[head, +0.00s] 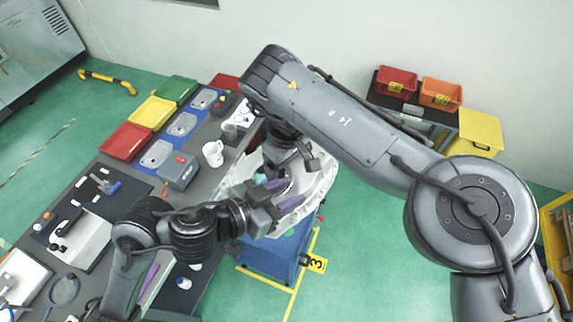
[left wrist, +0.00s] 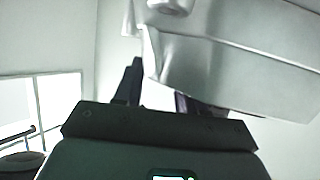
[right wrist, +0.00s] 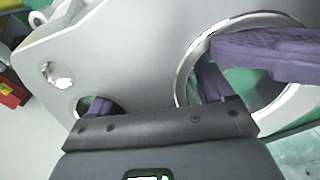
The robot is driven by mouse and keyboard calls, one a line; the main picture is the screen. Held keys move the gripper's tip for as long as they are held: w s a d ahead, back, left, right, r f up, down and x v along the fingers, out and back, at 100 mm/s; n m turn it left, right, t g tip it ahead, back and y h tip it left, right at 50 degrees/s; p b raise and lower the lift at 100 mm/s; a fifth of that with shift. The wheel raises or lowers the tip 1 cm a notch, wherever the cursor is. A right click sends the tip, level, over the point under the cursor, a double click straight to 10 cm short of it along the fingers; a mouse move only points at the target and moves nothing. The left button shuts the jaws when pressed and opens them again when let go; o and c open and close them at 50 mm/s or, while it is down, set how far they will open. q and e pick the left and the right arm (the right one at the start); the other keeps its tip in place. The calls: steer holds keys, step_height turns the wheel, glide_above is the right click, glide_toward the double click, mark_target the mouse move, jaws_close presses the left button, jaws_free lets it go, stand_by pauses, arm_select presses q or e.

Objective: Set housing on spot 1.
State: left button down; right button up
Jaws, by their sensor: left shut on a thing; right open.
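The housing (head: 318,188) is a large pale aluminium casting with round openings, above a blue cart at the centre of the head view. It fills the upper right of the left wrist view (left wrist: 235,50) and most of the right wrist view (right wrist: 130,50). My left gripper (head: 280,194), with purple fingers, is shut on the housing's near side. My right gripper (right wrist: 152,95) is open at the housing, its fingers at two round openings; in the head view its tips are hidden. A purple finger also crosses the larger opening. I cannot make out spot 1.
The blue cart (head: 268,258) stands by a yellow floor marking with a "3" sign (head: 316,264). A grey bench (head: 128,190) at left holds coloured trays, a white mug (head: 213,153) and tools. Red (head: 396,82) and orange bins (head: 440,93) stand behind my right arm. Green floor is open at right.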

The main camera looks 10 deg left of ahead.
arm_select(q)
steer(key=shift+r, duration=0.2)
arm_select(e)
steer(key=shift+s+a, duration=0.1)
jaws_close()
arm_select(q)
steer(key=c, duration=0.9)
jaws_free()
arm_select(e)
steer(key=shift+r, duration=0.1)
arm_select(q)
steer(key=o, duration=0.3)
steer(key=shift+f, duration=0.1)
steer(key=shift+o, duration=0.2)
steer(key=shift+r, duration=4.85)
steer(key=shift+d, duration=0.1)
